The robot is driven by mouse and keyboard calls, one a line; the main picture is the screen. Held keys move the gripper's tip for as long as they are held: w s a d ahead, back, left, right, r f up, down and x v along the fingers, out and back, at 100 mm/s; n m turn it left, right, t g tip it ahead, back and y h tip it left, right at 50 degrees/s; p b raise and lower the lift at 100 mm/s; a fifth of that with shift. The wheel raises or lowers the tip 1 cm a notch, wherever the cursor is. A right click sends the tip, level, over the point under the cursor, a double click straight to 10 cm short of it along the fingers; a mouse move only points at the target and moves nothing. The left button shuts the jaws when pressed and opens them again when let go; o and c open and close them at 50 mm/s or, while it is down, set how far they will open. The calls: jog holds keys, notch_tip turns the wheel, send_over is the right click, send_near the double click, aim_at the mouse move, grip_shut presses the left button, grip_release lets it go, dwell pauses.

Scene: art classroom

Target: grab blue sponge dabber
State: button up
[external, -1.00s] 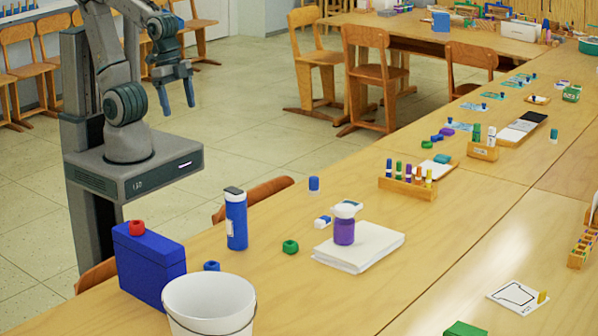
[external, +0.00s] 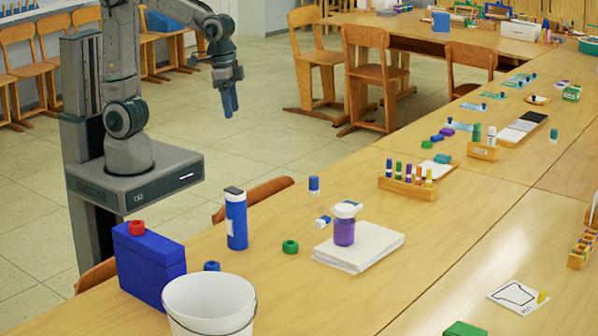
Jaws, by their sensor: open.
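A small upright blue cylinder (external: 314,185), which looks like the blue sponge dabber, stands near the table's edge, right of the tall blue bottle (external: 236,220). A small blue-and-white block (external: 322,221) lies just below it in the picture, and a short blue piece (external: 212,266) sits behind the white bucket. My gripper (external: 230,104) is open and empty, its fingers pointing down. It appears over the floor beyond the table, up and left of the blue cylinder and well apart from it.
A purple-bodied jar (external: 344,228) stands on a paper stack (external: 370,246). A green ring (external: 290,246) lies nearby. A chair back (external: 258,198) rises at the table edge.

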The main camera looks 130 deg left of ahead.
jog(key=w+a+f+n+b, duration=0.2)
jog(key=w+a+f+n, duration=0.3)
jog(key=a, duration=0.5)
jog(key=n+g+b, duration=0.2)
jog(key=n+b, duration=0.1)
jog(key=n, duration=0.1)
send_over(314, 179)
notch_tip(314, 179, down, 9)
jog(key=f, duration=1.2)
jog(key=shift+s+a+f, duration=0.25)
jog(key=shift+a+f, duration=0.15)
jog(key=c, duration=1)
